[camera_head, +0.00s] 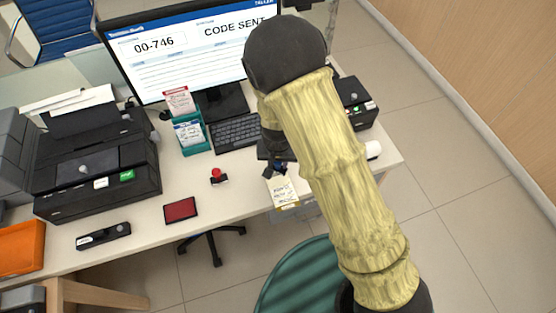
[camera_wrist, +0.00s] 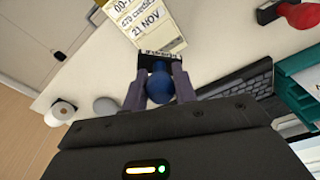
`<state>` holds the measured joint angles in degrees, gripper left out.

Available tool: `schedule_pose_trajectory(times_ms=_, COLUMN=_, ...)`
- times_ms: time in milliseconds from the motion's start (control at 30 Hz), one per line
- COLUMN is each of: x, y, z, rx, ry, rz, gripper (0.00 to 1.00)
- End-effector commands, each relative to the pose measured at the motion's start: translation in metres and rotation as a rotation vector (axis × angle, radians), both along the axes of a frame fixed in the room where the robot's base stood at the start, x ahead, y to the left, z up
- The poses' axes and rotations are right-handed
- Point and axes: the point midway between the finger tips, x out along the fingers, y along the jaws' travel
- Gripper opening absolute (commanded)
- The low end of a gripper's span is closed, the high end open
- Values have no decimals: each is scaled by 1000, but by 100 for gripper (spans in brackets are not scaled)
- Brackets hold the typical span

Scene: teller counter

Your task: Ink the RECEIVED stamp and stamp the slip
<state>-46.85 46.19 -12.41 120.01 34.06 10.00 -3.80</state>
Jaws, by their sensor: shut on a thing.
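My gripper (camera_wrist: 158,88) is shut on a stamp with a blue round knob (camera_wrist: 160,86) and a dark base. The base carries a small pale label that I cannot read. In the head view my gripper (camera_head: 277,168) is dark and partly hidden by my arm. The base overlaps the end of the pale slip (camera_wrist: 150,25), which reads "470 credits" and "21 NOV"; I cannot tell if they touch. The slip (camera_head: 283,192) lies near the counter's front edge. A red-knobbed stamp (camera_head: 217,175) stands to the left, behind a red ink pad (camera_head: 180,210).
A keyboard (camera_head: 237,132), a green card holder (camera_head: 192,135) and a monitor (camera_head: 190,45) showing "CODE SENT" stand behind. A black printer (camera_head: 95,165), a dark bar-shaped device (camera_head: 103,236) and an orange tray (camera_head: 22,248) are at left. Counter around the ink pad is clear.

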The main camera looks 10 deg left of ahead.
Motion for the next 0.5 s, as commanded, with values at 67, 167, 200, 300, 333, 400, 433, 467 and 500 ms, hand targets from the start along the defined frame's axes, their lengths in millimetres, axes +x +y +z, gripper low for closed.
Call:
schedule_pose_trajectory(times_ms=67, x=0, y=0, z=-11, rx=0, ry=0, rz=0, gripper=13)
schedule_pose_trajectory(times_ms=167, x=0, y=0, z=-22, rx=0, ry=0, rz=0, gripper=13)
schedule_pose_trajectory(times_ms=200, x=0, y=0, z=-26, rx=0, ry=0, rz=-1, gripper=13)
schedule_pose_trajectory(times_ms=300, x=0, y=-1, z=-35, rx=0, ry=0, rz=-3, gripper=13)
schedule_pose_trajectory(times_ms=333, x=1, y=-1, z=-38, rx=0, ry=0, rz=-3, gripper=13)
schedule_pose_trajectory(times_ms=400, x=1, y=-1, z=-44, rx=0, ry=0, rz=-3, gripper=13)
schedule_pose_trajectory(times_ms=433, x=1, y=-1, z=-46, rx=0, ry=0, rz=-3, gripper=13)
schedule_pose_trajectory(times_ms=467, x=1, y=-1, z=-48, rx=0, ry=0, rz=-3, gripper=13)
schedule_pose_trajectory(times_ms=500, x=1, y=-1, z=-50, rx=-1, ry=0, rz=-3, gripper=13)
